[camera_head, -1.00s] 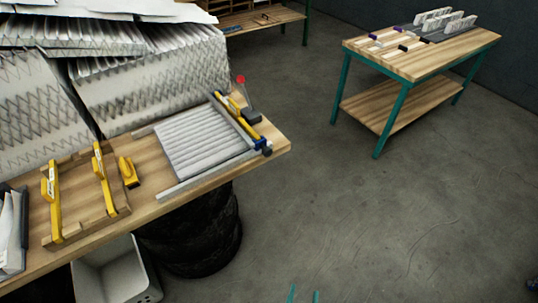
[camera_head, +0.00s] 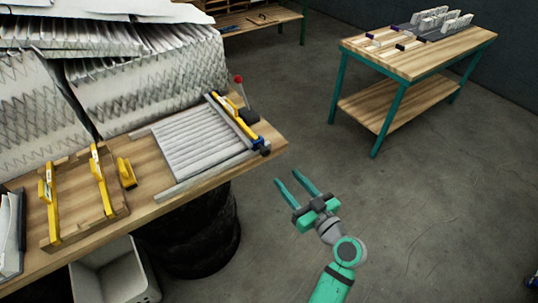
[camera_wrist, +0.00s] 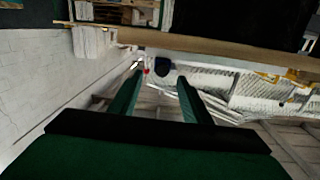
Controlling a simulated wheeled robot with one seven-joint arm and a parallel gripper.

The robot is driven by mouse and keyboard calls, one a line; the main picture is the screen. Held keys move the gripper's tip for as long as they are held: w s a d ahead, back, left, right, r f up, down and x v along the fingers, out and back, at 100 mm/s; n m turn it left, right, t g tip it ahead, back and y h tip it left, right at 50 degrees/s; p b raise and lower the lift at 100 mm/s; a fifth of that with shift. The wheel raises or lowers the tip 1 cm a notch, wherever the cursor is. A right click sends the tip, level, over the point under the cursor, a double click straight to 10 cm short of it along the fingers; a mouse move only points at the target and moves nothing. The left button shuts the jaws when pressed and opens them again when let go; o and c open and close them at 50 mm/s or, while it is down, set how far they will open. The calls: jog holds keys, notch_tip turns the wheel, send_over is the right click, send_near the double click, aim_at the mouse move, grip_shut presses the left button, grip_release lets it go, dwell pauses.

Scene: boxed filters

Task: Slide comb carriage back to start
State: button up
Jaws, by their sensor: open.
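The comb carriage (camera_head: 233,121) is a grey bar with a yellow handle and blue end block. It lies across the right end of a pleated white filter panel (camera_head: 197,142), between two grey rails on the wooden bench. My gripper (camera_head: 297,181) is open and empty in the head view, over the floor to the right of the bench and apart from the carriage. In the wrist view my two green fingers (camera_wrist: 155,98) stand apart with nothing between them. I cannot make out the carriage clearly in that view.
A red-knobbed lever (camera_head: 239,79) stands behind the carriage. Yellow-handled tools (camera_head: 98,178) sit in a wooden rack on the left of the bench. Large pleated filter stacks (camera_head: 150,75) fill the back. A second table (camera_head: 415,60) stands at the right, with open floor between.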

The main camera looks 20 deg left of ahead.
aim_at(267, 153)
jog(key=shift+n+g+y, duration=0.3)
jog(key=shift+n+y, duration=0.1)
jog(key=shift+y, duration=0.1)
jog(key=x, duration=0.3)
jog(key=r+x, duration=0.1)
jog(key=x, duration=0.6)
jog(key=shift+w+a+r, duration=0.2)
jog(key=shift+r, duration=0.15)
jog(key=shift+w+a, duration=0.15)
jog(key=shift+a, duration=0.15)
